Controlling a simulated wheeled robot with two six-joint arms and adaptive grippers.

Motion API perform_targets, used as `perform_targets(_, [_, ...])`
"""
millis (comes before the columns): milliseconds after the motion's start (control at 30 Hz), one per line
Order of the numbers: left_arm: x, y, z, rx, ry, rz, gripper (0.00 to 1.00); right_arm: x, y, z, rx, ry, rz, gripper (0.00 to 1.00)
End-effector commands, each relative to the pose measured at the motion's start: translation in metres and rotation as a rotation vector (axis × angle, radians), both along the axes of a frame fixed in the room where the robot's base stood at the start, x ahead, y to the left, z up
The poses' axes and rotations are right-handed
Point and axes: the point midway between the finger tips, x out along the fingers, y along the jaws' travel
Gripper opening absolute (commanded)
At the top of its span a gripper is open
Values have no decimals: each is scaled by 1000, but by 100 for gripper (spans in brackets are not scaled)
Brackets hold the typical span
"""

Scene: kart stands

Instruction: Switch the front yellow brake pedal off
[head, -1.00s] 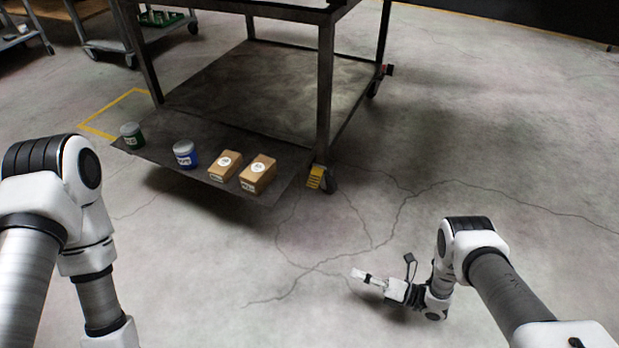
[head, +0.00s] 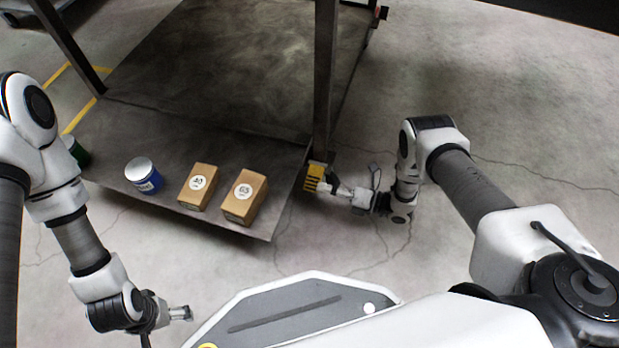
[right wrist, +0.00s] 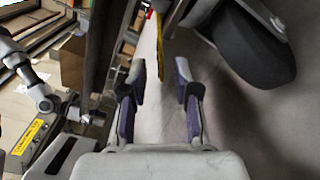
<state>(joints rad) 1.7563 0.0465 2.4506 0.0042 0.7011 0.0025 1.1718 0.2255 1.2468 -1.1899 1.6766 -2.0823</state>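The front yellow brake pedal (head: 316,177), with dark stripes, sits at the foot of the kart stand's front right leg. My right gripper (head: 330,189) is right beside it, on its right side; whether they touch I cannot tell. A thin yellow edge, likely the pedal (right wrist: 150,9), shows at the top there, beyond the fingertips. A dark caster wheel (right wrist: 252,45) is to the right. My left gripper (head: 181,313) hangs low at the left, its fingers too small to read.
Bare cracked floor (head: 510,130) lies open to the right.

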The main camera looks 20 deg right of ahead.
Motion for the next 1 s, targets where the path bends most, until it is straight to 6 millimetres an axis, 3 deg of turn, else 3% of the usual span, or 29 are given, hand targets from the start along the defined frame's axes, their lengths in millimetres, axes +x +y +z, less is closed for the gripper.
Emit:
perform_targets(33, [1,0,-11,0,-1,1,90,6,9,-5,1,-2,1,30])
perform_targets(200, [4,0,-23,2,-11,-2,90,21,32,-4,1,-2,1,30])
perform_targets(500, [6,1,-23,3,-16,-5,90,25,37,0,-1,0,0,30])
perform_targets(533, [6,1,-23,3,-16,-5,90,25,37,0,-1,0,0,23])
perform_targets(600, [6,0,-23,3,-16,-4,90,25,37,0,-1,0,0,0])
perform_targets(867, [6,0,-21,3,-15,-4,90,25,37,1,4,7,0,0])
perform_targets(1000, [1,0,-1,0,-4,1,90,22,38,14,66,100,0,0])
